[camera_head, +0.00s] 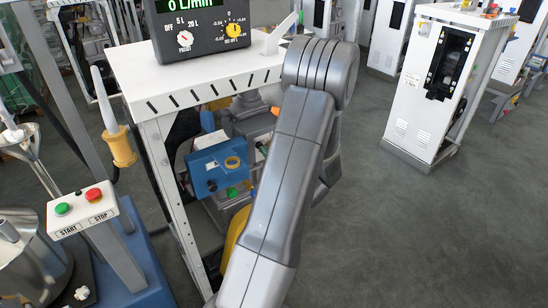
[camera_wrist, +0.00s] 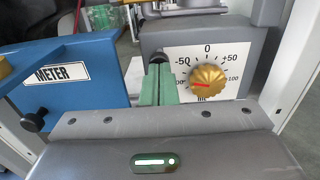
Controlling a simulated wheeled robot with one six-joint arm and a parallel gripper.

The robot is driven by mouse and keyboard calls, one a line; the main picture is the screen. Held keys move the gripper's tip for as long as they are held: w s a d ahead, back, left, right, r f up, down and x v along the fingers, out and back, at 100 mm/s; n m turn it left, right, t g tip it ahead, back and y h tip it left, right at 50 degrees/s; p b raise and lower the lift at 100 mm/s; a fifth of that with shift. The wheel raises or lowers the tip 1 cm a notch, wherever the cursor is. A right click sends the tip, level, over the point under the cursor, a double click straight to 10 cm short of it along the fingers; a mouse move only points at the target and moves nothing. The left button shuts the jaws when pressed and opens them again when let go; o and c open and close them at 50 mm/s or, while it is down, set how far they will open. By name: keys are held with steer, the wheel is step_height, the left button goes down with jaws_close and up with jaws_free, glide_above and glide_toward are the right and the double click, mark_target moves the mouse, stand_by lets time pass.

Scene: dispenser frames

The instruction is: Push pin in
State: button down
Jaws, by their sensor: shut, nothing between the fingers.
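My gripper (camera_wrist: 157,84) shows in the wrist view with its green fingers shut together and nothing between them. The fingers point at the grey dial box (camera_wrist: 155,42). A dark round part (camera_wrist: 159,57) shows just past the fingertips on the box's face. It may be the pin, but the fingers partly cover it, and I cannot tell whether they touch it. The box has a white scale plate and a gold knob (camera_wrist: 208,84) with a red pointer, right of the fingers. In the head view my arm hides the gripper and the box front.
A white-topped frame (camera_head: 190,82) carries a flow meter (camera_head: 205,30). The floor at right (camera_head: 420,230) is clear.

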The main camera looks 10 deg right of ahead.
mark_target(258, 145)
steer(key=shift+w+a, duration=0.1)
steer(key=shift+w, duration=0.15)
steer(key=shift+b+x, duration=0.5)
steer(key=shift+x, duration=0.55)
steer(key=shift+r, duration=0.1)
